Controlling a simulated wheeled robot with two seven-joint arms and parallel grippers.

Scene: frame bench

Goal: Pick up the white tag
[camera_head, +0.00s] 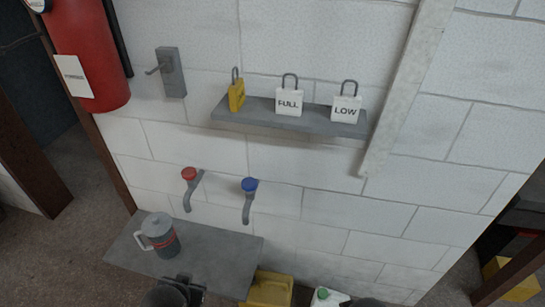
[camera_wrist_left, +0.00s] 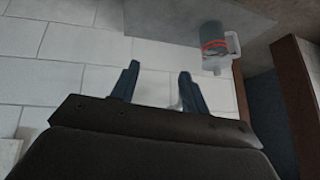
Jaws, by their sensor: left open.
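Two white padlock-shaped tags stand on a grey wall shelf (camera_head: 222,115). One white tag (camera_head: 289,103) reads FULL and the other white tag (camera_head: 346,109) reads LOW. A yellow tag (camera_head: 237,96) of like shape stands to their left. All have grey shackles on top. My left gripper (camera_head: 183,280) is low in the head view, near the front edge of the grey lower ledge, well below the shelf. In the left wrist view my left gripper (camera_wrist_left: 160,72) has its fingers apart with nothing between them. My right gripper does not show clearly.
A grey jug (camera_head: 160,238) with a red band stands on the lower ledge (camera_head: 225,260). A red-knobbed (camera_head: 188,174) and a blue-knobbed pipe (camera_head: 249,185) stick out between ledge and shelf. A grey hook (camera_head: 171,72), a red extinguisher (camera_head: 88,50) and a slanted pale bar (camera_head: 405,90) flank the shelf.

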